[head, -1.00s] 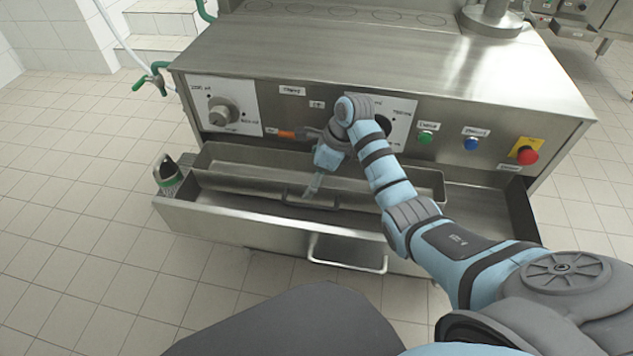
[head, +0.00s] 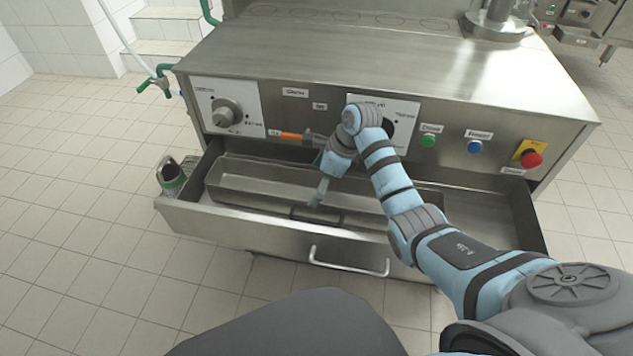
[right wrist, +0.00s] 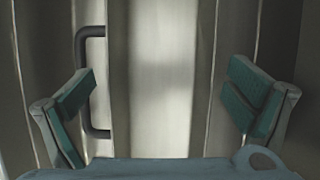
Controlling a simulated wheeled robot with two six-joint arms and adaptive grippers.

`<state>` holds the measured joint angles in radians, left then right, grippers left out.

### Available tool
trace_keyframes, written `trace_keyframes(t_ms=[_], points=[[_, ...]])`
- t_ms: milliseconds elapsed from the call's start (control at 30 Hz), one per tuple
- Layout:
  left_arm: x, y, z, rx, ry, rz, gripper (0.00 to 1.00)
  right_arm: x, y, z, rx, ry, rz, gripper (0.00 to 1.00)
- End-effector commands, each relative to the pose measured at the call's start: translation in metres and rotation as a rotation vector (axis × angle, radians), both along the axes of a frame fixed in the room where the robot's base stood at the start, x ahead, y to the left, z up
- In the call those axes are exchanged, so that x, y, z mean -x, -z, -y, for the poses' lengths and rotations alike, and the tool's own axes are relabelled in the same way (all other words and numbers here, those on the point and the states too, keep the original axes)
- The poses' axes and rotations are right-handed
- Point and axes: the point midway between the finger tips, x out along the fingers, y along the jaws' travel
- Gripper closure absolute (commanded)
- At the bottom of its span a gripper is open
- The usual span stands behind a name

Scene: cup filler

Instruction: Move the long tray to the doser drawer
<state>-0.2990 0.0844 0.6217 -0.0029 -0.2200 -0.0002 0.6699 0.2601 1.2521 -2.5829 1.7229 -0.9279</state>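The long tray (head: 265,187) is a metal trough lying lengthwise inside the open doser drawer (head: 225,224), toward its left and middle. My right gripper (head: 318,192) points down over the middle of the tray. In the right wrist view its two teal fingers (right wrist: 160,98) stand wide apart with nothing between them touching the pads. The tray's dark handle (right wrist: 84,82) shows there beside the left finger, apart from the grip. My left gripper is not in view.
The doser machine (head: 390,65) stands behind the drawer, with knobs, buttons and a red stop button (head: 531,159) on its front. The drawer handle (head: 350,262) juts forward. The right part of the drawer looks empty.

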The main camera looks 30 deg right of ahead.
Motion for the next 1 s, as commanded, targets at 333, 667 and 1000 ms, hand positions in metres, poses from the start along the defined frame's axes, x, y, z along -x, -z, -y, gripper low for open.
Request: trace_keyframes(t_ms=[333,667,1000], points=[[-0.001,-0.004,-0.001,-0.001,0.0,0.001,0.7,0.0,-0.005,0.0,0.0,-0.001,0.0,0.0],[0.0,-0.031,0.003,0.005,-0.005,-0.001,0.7,0.015,-0.083,0.024,0.004,0.0,0.004,0.0],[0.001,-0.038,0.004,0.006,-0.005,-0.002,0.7,0.026,-0.124,0.038,0.0,0.0,0.0,0.0]])
